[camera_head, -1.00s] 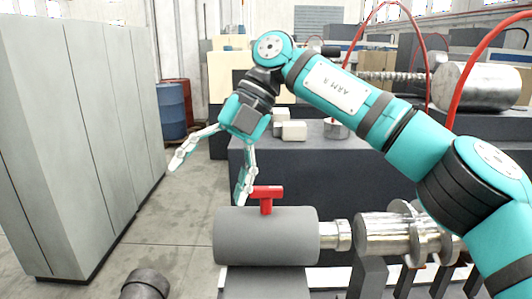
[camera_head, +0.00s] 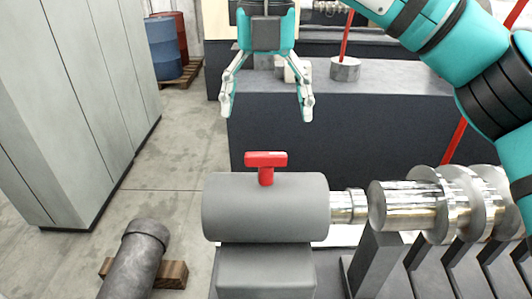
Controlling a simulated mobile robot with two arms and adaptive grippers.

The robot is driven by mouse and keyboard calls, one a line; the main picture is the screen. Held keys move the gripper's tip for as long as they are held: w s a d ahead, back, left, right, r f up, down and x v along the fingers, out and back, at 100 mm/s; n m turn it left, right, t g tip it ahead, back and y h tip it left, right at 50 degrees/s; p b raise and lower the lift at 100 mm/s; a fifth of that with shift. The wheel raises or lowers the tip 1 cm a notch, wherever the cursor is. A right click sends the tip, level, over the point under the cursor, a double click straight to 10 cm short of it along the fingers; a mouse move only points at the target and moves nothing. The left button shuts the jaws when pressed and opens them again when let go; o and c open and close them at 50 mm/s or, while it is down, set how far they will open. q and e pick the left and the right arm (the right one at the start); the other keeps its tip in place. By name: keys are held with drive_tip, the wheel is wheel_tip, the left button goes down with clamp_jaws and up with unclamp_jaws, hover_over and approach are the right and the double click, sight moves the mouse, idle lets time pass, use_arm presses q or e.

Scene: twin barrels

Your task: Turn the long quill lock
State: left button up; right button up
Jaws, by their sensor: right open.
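The quill lock is a red T-shaped handle (camera_head: 266,160) standing upright on top of a grey cylindrical housing (camera_head: 265,208). Its crossbar lies left to right in the picture. My right gripper (camera_head: 266,116) is open and empty, with its fingers pointing down. In the picture it is above the red handle and apart from it. A shiny metal quill (camera_head: 347,206) comes out of the housing's right side, in line with a thicker steel shaft (camera_head: 408,205). My left gripper is not in view.
A grey cabinet (camera_head: 70,100) stands at the left. A dark pipe (camera_head: 137,262) lies on a wooden block (camera_head: 173,274) at lower left. A dark bench (camera_head: 340,125) is behind the housing.

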sight(266, 154)
wheel_tip(266, 154, down, 7)
drive_tip(key=shift+f+p, duration=0.2)
drive_tip(key=shift+p, duration=0.55)
drive_tip(key=shift+f, duration=0.55)
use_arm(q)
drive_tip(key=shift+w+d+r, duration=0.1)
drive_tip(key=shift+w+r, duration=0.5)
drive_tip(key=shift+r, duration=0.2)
use_arm(e)
drive_tip(key=shift+w, duration=0.1)
drive_tip(key=c, duration=1.2)
